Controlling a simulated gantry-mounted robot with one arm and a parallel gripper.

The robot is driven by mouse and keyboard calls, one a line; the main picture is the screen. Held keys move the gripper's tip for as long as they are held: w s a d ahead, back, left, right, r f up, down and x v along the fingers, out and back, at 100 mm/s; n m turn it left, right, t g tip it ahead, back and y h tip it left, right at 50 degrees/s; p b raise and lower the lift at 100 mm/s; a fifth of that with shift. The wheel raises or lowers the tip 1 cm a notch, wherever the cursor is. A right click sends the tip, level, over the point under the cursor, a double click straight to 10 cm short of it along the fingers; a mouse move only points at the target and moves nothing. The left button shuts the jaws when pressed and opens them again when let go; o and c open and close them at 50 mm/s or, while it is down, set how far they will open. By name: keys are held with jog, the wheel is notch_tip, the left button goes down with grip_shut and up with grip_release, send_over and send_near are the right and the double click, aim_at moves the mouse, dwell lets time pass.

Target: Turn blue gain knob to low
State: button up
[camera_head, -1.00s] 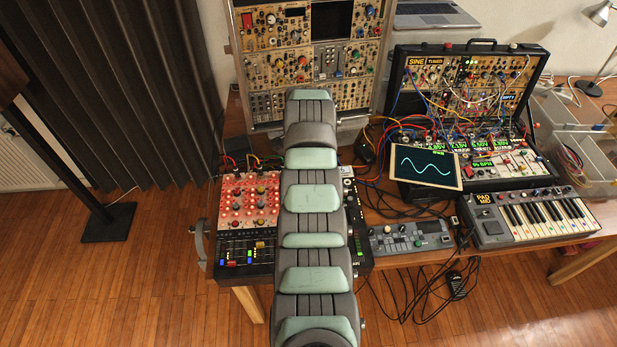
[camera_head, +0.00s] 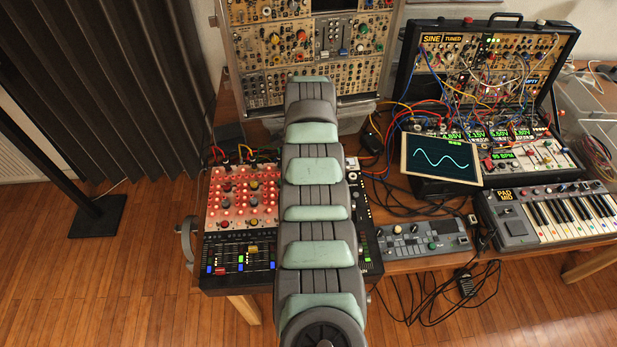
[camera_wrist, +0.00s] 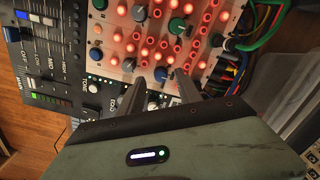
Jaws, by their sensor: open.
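A mixer with a red-lit knob panel (camera_head: 240,196) and a fader section (camera_head: 236,247) sits at the table's left front, partly hidden by my arm. I cannot read which is the gain knob. My gripper (camera_wrist: 160,82) is open with nothing visible between its fingers. In the head view it is hidden behind my arm.
Cables (camera_wrist: 262,30) plug in along one side of the mixer. A small grey controller (camera_head: 423,239), a keyboard (camera_head: 545,214) and a tilted screen (camera_head: 440,158) stand to the right. A tall modular rack (camera_head: 310,60) stands behind.

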jog(key=shift+f, duration=1.15)
jog(key=shift+w, duration=0.1)
grip_shut()
